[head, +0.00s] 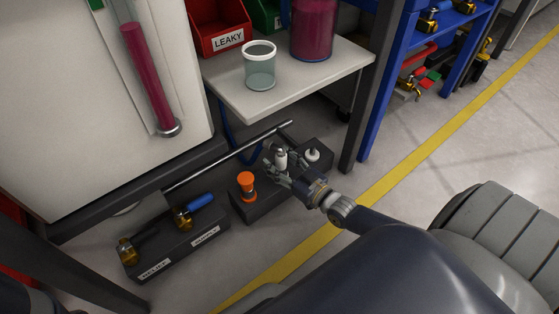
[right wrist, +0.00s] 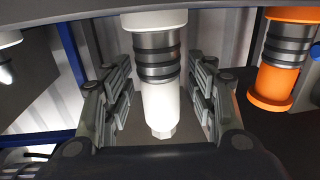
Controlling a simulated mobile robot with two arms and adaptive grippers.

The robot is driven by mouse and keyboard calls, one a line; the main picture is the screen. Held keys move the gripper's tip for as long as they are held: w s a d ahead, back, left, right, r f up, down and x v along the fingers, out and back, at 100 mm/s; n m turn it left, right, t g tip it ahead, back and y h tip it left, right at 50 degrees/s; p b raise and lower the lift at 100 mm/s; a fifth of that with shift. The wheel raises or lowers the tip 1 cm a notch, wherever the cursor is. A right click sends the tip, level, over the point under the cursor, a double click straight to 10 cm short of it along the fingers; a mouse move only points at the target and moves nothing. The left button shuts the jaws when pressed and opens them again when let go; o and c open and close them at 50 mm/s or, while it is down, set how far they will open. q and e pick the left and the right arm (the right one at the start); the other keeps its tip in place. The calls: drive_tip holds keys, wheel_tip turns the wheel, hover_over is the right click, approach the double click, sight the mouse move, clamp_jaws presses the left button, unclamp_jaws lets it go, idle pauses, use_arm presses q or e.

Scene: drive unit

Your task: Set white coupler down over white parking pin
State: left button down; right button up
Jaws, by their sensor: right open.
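The white coupler (head: 280,158) stands upright at the dark block (head: 265,205) under the bench. In the right wrist view the coupler (right wrist: 160,100) has a white body and dark grey ribbed rings, with a white collar (right wrist: 150,20) at the picture's top. My right gripper (head: 279,163) is open around it; its fingers (right wrist: 158,105) stand on either side with gaps. I cannot see a pin inside the coupler. Another white fitting (head: 312,155) sits on the block to the right. My left gripper is not in view.
An orange coupler (head: 247,186) stands on the block left of my right gripper. A labelled block with brass valves (head: 182,217) lies further left. A grey rod (head: 225,158) runs behind. The bench top (head: 300,90) overhangs, and a dark leg (head: 360,130) stands to the right.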

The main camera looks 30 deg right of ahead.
drive_tip(key=shift+s, duration=0.1)
drive_tip(key=s+d, duration=0.2)
drive_tip(key=s, duration=0.9)
drive_tip(key=shift+s, duration=0.3)
drive_tip(key=shift+s+d, duration=0.1)
